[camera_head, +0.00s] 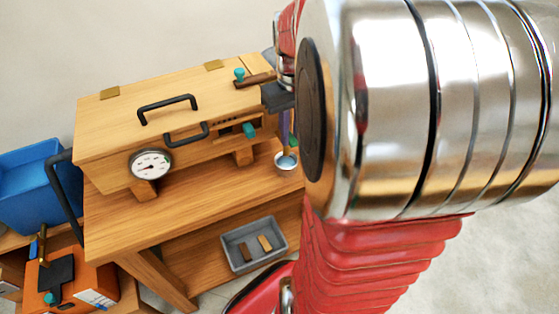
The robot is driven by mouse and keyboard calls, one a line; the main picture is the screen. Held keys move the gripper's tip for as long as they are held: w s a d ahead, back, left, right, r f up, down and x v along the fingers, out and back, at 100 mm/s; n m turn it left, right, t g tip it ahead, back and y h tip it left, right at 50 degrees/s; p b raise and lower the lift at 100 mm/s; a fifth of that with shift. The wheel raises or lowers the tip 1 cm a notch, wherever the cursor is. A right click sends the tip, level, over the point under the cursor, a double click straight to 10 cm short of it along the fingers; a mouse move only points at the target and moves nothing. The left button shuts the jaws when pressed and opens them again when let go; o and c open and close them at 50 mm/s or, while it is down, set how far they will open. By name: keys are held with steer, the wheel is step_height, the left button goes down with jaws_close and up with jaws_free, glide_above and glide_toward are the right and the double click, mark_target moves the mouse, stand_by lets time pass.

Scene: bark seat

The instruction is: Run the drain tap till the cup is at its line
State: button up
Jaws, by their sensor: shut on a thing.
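A small white cup (287,162) stands at the right edge of the wooden bench, below the box's right end. Pale bluish liquid shows in it, but its line and exact level are too small to make out. The drain tap is not clearly visible, and my arm covers much of that area. My gripper (272,93), with dark jaws, is at the box's right end, apparently shut on a brown bar (253,80) with a teal knob beside it.
The wooden box (125,125) has black handles and a round dial (151,164). A grey tray (254,246) with small blocks is on the lower shelf. A blue bin (35,185) and an orange box (75,280) stand left. Pale floor lies right.

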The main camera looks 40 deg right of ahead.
steer(key=shift+d+n, duration=0.4)
steer(key=shift+n, duration=0.6)
steer(key=shift+d+n, duration=0.35)
steer(key=shift+n, duration=0.65)
stand_by(3.5)
steer(key=shift+o, duration=0.2)
steer(key=shift+w+a+m, duration=0.1)
steer(key=shift+a+m, duration=0.35)
steer(key=shift+m, duration=0.7)
steer(key=shift+a+m, duration=0.45)
steer(key=shift+m, duration=0.7)
steer(key=o, duration=0.9)
steer(key=shift+c, duration=0.2)
steer(key=shift+r, duration=0.15)
steer(key=shift+r, duration=3.9)
